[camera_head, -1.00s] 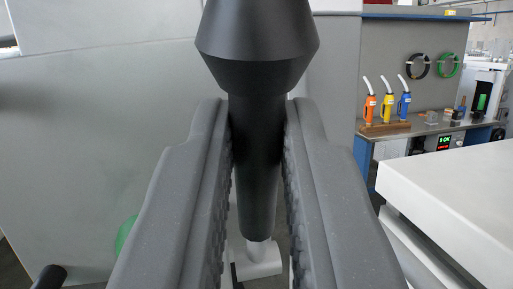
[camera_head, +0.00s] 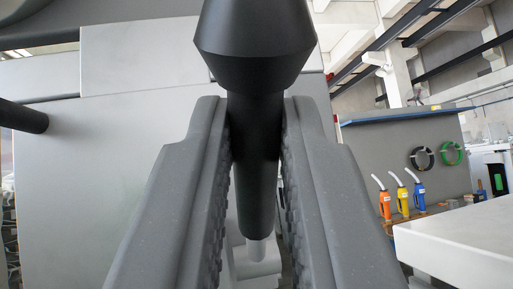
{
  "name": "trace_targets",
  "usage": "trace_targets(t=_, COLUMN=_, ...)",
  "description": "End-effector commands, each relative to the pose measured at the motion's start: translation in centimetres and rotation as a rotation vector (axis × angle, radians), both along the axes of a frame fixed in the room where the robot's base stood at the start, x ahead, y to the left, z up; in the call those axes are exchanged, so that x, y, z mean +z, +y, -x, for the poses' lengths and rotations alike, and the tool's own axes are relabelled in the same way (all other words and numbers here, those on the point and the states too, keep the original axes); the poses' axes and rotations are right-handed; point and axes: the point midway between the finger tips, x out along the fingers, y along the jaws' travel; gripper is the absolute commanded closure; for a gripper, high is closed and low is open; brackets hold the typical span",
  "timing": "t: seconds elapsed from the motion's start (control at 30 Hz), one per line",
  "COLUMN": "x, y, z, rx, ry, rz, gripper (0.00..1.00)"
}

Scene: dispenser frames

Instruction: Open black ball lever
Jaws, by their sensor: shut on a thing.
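The black ball lever (camera_head: 256,45) fills the top middle of the head camera view. It has a wide faceted knob and a narrower black shaft below it. My gripper (camera_head: 256,130) is shut on the shaft just under the knob, with one ridged grey finger on each side. The shaft's lower end meets a light grey rod (camera_head: 257,249) between the fingers. The rod's base is partly hidden by the fingers.
A large grey panel (camera_head: 90,180) stands behind on the left, with a dark bar (camera_head: 22,117) at its edge. A white surface (camera_head: 465,240) is at the lower right. Farther back, oil cans (camera_head: 402,200) stand before a grey board (camera_head: 385,150).

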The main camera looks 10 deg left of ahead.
Motion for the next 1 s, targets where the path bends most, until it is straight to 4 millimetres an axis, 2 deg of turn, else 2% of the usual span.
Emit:
trace_targets(t=0.3, x=-0.2, y=-0.2, z=0.0, rx=-0.004, ry=0.002, rz=-0.003, gripper=1.00)
trace_targets(t=0.33, x=-0.1, y=-0.3, z=0.0, rx=-0.004, ry=0.002, rz=-0.003, gripper=0.78)
trace_targets(t=0.4, x=-0.1, y=-0.2, z=0.0, rx=-0.004, ry=0.002, rz=-0.003, gripper=0.64)
trace_targets(t=0.77, x=-0.4, y=-0.2, z=0.3, rx=-0.003, ry=0.003, rz=0.000, gripper=0.64)
trace_targets(t=1.0, x=-2.7, y=-0.4, z=2.4, rx=-0.004, ry=0.006, rz=-0.003, gripper=0.64)
